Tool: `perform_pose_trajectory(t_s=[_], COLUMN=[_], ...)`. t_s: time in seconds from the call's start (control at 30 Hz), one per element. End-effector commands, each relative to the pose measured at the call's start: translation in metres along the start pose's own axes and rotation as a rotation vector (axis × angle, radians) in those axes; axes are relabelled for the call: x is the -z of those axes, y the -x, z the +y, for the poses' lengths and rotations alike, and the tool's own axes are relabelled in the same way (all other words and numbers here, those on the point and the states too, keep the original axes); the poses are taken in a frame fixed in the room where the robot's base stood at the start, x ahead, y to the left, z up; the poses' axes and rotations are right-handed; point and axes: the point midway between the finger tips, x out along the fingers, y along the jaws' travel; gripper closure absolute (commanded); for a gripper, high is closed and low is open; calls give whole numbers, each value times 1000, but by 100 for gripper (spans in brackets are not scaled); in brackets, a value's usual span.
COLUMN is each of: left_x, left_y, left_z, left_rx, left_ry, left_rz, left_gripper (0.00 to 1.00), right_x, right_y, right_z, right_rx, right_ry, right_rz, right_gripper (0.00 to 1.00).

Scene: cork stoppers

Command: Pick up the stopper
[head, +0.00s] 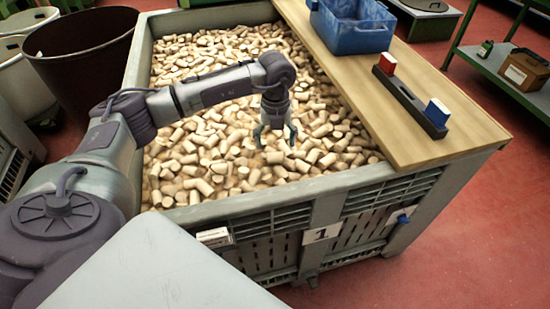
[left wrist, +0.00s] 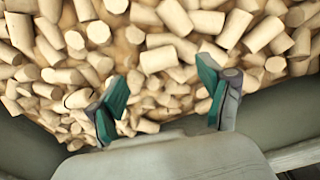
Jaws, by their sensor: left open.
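Pale cork stoppers (head: 230,165) fill the large grey crate (head: 255,203) in a loose heap; they also fill most of the left wrist view (left wrist: 158,59). The frames do not tell which one is the task's stopper. My left gripper (head: 275,140) points down over the middle of the heap, its fingers apart. In the left wrist view, its green-padded fingers (left wrist: 165,92) are spread with corks beyond them and nothing held. I cannot tell whether the fingertips touch any cork. My right gripper is in neither view.
A wooden board (head: 440,145) covers the crate's right side. On it are a blue bin (head: 352,38) and a dark holder (head: 408,100) with a red block (head: 387,63) and a blue block (head: 437,112). A dark round tub (head: 85,55) stands behind left.

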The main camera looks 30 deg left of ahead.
Motion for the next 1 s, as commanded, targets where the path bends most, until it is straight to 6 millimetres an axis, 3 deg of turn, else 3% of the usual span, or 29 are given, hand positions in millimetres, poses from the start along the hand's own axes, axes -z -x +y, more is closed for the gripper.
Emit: perform_pose_trajectory(t_s=[0.4, 0.7, 0.93, 1.0], left_x=[2, 2, 2, 2], left_y=[-50, -54, -54, -54], left_z=[2, 1, 1, 1], left_rx=[-1, 0, 0, 0], left_ry=[2, 1, 1, 1], left_rz=[1, 0, 0, 0], left_gripper=[21, 21, 59, 64], right_x=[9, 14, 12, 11], right_y=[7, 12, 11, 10], right_z=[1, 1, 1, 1], right_rx=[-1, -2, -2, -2], right_ry=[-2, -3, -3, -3], right_rz=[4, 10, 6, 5], right_gripper=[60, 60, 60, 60])
